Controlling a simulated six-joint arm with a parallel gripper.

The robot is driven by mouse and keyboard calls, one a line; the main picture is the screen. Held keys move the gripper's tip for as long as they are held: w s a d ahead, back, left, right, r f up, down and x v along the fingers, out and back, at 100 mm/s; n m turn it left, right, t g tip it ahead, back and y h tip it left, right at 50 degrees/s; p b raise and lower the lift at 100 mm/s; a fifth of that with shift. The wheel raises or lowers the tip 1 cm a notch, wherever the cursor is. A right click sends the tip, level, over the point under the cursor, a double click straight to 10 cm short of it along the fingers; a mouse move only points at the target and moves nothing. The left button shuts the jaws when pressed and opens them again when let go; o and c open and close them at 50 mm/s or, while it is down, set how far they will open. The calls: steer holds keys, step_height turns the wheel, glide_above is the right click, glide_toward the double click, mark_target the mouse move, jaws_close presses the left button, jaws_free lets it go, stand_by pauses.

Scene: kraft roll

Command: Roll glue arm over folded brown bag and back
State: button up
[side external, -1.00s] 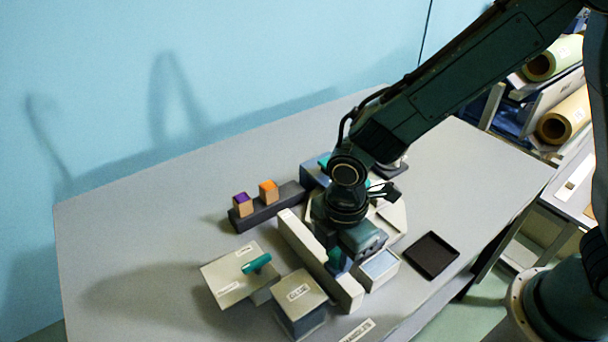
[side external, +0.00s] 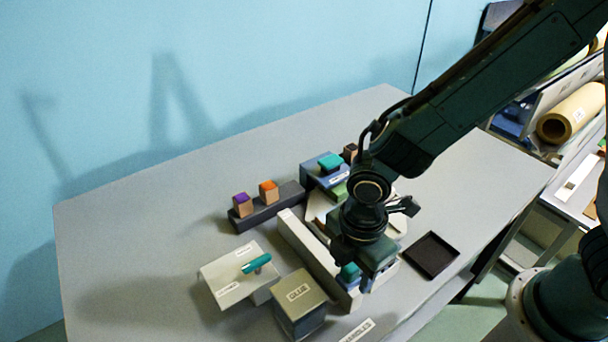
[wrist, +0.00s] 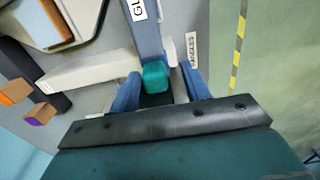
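The glue arm (wrist: 143,28) is a blue-grey bar with a partly visible "GLU" label, at the top middle of the wrist view. A teal handle (wrist: 155,76) is at its near end; it also shows in the side view (side external: 349,272). My gripper (wrist: 160,88) is open, one blue finger on each side of the handle, with a gap at least on the right. In the side view my gripper (side external: 358,285) is low, by the end of the long white bar. A brown panel (wrist: 52,20), likely the folded bag, lies on a pale plate at upper left; my wrist hides much of it in the side view.
The long white bar (side external: 306,245) lies beside my gripper. A box labelled GLUE (side external: 299,298) and a pale box with a teal handle (side external: 240,275) stand left. A dark rail (side external: 268,208) holds purple-topped and orange-topped blocks. An empty dark tray (side external: 432,255) lies right.

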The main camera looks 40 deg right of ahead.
steer(key=shift+w+r, duration=0.1)
step_height(320, 180, up, 14)
stand_by(0.9)
steer(key=shift+d, duration=0.1)
steer(key=s+d+r+m+t, duration=0.2)
steer(key=s+d+m, duration=0.1)
steer(key=d+m, duration=0.3)
steer(key=s+d+r+m+t, duration=0.1)
steer(key=s+d+r+m, duration=0.2)
steer(key=d+m, duration=0.3)
steer(key=s+d+r+m+t, duration=0.2)
steer(key=d+m, duration=0.4)
steer(key=d, duration=0.3)
steer(key=shift+s+d+r+t, duration=0.15)
steer(key=shift+s+r+t, duration=0.25)
steer(key=shift+s, duration=0.45)
steer(key=shift+r, duration=0.1)
